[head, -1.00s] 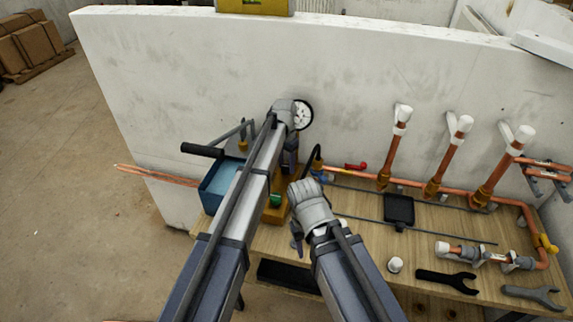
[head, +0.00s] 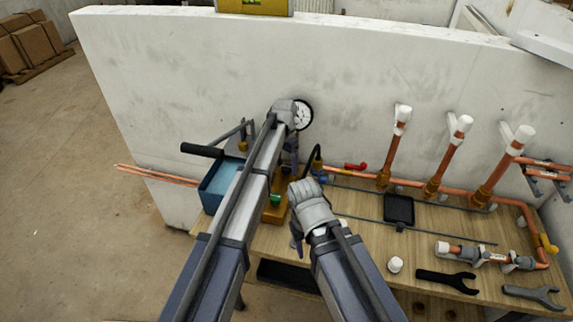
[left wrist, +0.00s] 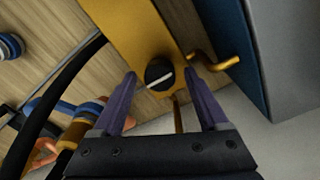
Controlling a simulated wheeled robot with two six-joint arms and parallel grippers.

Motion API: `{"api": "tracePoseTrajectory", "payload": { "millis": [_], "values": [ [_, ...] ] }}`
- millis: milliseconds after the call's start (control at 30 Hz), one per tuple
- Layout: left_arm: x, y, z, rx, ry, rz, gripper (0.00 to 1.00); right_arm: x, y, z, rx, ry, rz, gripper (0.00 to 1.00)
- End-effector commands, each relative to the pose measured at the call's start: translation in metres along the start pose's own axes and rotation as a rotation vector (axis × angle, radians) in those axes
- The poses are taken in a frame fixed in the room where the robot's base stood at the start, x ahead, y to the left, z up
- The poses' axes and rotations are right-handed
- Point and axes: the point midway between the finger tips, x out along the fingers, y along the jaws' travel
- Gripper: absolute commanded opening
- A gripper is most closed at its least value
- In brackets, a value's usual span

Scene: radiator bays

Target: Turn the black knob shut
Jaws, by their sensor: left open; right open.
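The black knob (left wrist: 158,72) shows in the left wrist view, on a brass-yellow block (left wrist: 137,30). A pale bar or mark crosses its face at a slant. My left gripper (left wrist: 160,75) is open, its two purple fingers on either side of the knob with a gap to each; I cannot tell if they reach its depth. In the head view, my left gripper (head: 291,163) points down over the block (head: 277,212), and the knob is hidden behind my arm. My right gripper (head: 298,245) hangs lower, near the bench's front edge, open and holding nothing visible.
A blue tank (head: 213,197) stands left of the block, and a bent brass rod (left wrist: 222,64) lies between them. A black hose (left wrist: 63,92) runs at the left in the wrist view. Copper pipes (head: 389,150) and wrenches (head: 447,280) occupy the bench's right side.

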Motion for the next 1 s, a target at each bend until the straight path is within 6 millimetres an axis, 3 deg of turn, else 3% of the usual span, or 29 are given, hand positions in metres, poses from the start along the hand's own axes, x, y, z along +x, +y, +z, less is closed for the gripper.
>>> {"api": "tracePoseTrajectory", "payload": {
  "millis": [367,1000],
  "values": [
    [0.0,-0.0001,0.0004,-0.103,0.004,0.0,0.76,0.0,0.0,0.0,0.0,0.0,0.0,0.5],
    [0.0,-0.0004,0.0015,-0.876,0.031,0.0,0.76,0.0,0.0,0.0,0.0,0.0,0.0,0.5]
  ]
}}
